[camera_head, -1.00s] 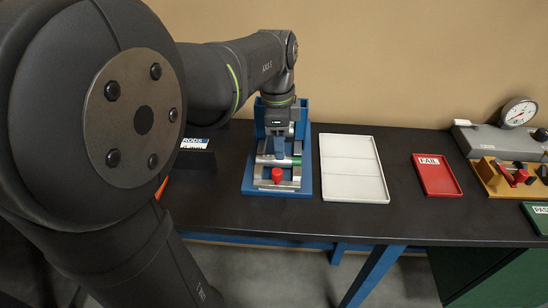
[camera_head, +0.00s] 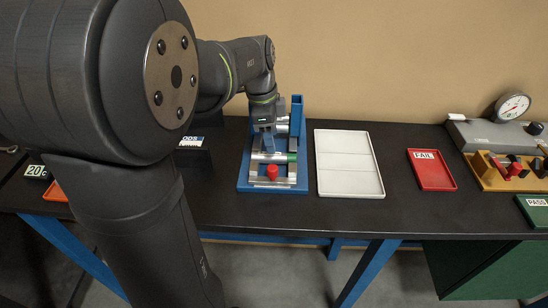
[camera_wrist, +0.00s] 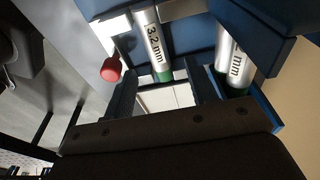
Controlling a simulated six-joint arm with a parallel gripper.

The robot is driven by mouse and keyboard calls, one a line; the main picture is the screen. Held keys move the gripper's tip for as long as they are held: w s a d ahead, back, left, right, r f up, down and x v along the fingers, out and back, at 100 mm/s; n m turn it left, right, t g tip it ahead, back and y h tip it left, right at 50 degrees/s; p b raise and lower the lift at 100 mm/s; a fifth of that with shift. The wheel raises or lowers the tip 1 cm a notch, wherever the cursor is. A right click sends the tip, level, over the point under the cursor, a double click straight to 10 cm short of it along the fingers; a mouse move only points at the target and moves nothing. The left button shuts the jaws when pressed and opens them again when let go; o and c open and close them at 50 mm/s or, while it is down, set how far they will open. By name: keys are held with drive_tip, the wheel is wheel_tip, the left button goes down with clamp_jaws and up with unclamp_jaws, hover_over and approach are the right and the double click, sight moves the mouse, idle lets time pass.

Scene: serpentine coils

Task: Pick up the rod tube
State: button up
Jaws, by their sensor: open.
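A silver tube with a green end (camera_head: 269,157) lies across the blue fixture (camera_head: 243,183) in the head view. In the wrist view a silver tube marked 3.2 mm (camera_wrist: 154,40) has its green end between my gripper's (camera_wrist: 160,78) fingers. A second silver tube with a green end (camera_wrist: 233,60), its mark partly cut off, lies to its right. I cannot tell which is the rod tube. My gripper (camera_head: 267,146) is over the fixture in the head view, open, with a finger on each side of the 3.2 mm tube; contact cannot be seen.
A red knob (camera_head: 272,172) stands at the fixture's front and shows left of the fingers (camera_wrist: 111,69). A blue upright (camera_head: 297,115) rises behind. A white tray (camera_head: 349,190) lies to the right, then a red FAIL tray (camera_head: 432,182). A dark RODS holder (camera_head: 192,160) is left.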

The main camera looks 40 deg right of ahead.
sight(274, 158)
drive_tip(key=f, duration=0.5)
drive_tip(key=shift+s+f, duration=0.35)
drive_tip(key=c, duration=1.1)
drive_tip(key=shift+r, duration=0.15)
